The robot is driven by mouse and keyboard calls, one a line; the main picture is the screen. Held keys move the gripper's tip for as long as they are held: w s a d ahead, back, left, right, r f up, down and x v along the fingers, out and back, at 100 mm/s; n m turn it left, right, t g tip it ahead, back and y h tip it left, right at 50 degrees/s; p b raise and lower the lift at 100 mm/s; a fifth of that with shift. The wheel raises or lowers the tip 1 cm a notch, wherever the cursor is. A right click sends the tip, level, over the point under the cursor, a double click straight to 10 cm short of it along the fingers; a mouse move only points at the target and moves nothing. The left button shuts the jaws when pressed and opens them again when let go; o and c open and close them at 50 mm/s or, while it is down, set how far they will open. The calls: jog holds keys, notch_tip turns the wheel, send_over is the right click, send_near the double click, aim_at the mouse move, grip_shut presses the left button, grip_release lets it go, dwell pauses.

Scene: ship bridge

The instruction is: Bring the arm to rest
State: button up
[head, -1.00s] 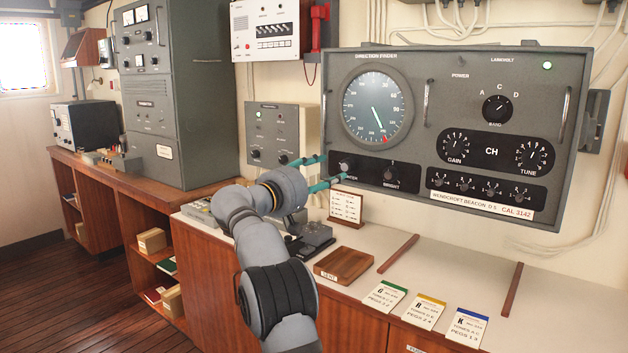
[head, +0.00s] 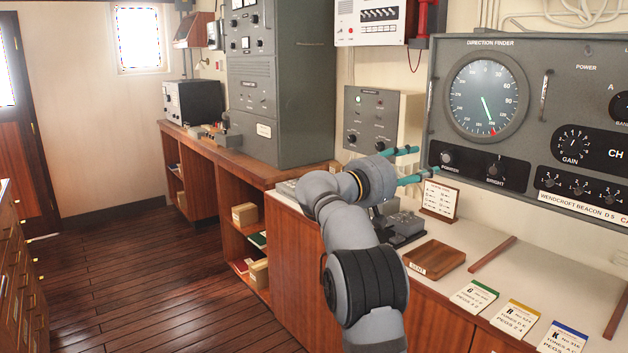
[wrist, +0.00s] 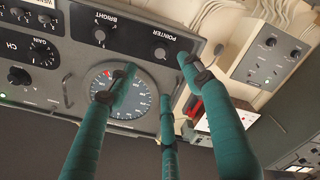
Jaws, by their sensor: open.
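My gripper (head: 420,161), with teal fingers, is open and empty. It points at the lower left corner of the grey direction finder (head: 540,60), just left of the pointer knob (head: 446,157). In the wrist view the spread fingers (wrist: 155,80) lie across the view of the dial (wrist: 120,85), and the pointer knob (wrist: 160,52) shows between two fingertips. I cannot tell whether any finger touches the panel. My grey arm reaches up from the bottom over the counter's front edge.
Below the arm are a Morse key (head: 402,228), a small card stand (head: 439,199) and a wooden tray (head: 436,258). Several code cards (head: 514,318) lie at right. A grey box (head: 372,120) hangs on the wall behind. The floor (head: 150,280) at left is clear.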

aim_at(446, 158)
jog(key=x, duration=1.1)
jog(key=shift+w+d, duration=0.1)
jog(key=shift+d, duration=0.1)
jog(key=shift+a, duration=0.1)
